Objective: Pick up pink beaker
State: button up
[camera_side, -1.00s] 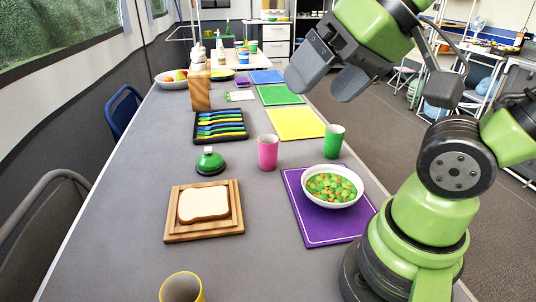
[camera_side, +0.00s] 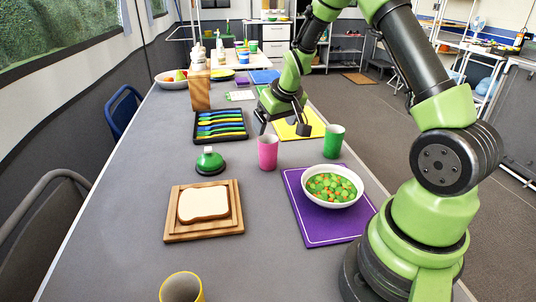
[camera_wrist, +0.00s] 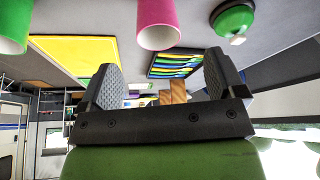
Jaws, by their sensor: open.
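The pink beaker (camera_side: 267,153) stands upright on the grey table in the side view, left of the green beaker (camera_side: 334,141). My gripper (camera_side: 283,128) is open and low over the table, just behind the pink beaker in that view. In the wrist view the pink beaker (camera_wrist: 158,22) is at the top, beyond the fingertips and roughly in line with the gap between the fingers (camera_wrist: 160,72). The gap holds nothing, and the beaker is not between the fingers. The green beaker (camera_wrist: 15,25) shows at the top left there.
A yellow mat (camera_side: 310,123) lies beneath and right of my gripper. A cutlery tray (camera_side: 220,139), a green bell (camera_side: 209,160) and a bread board (camera_side: 175,228) stand left. A white bowl (camera_side: 345,201) of vegetables sits on a purple mat (camera_side: 312,232).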

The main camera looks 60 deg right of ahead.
aim_at(268, 146)
jog(key=x, duration=0.9)
jog(key=shift+d+f, duration=0.15)
jog(key=shift+f, duration=0.25)
jog(key=c, duration=1)
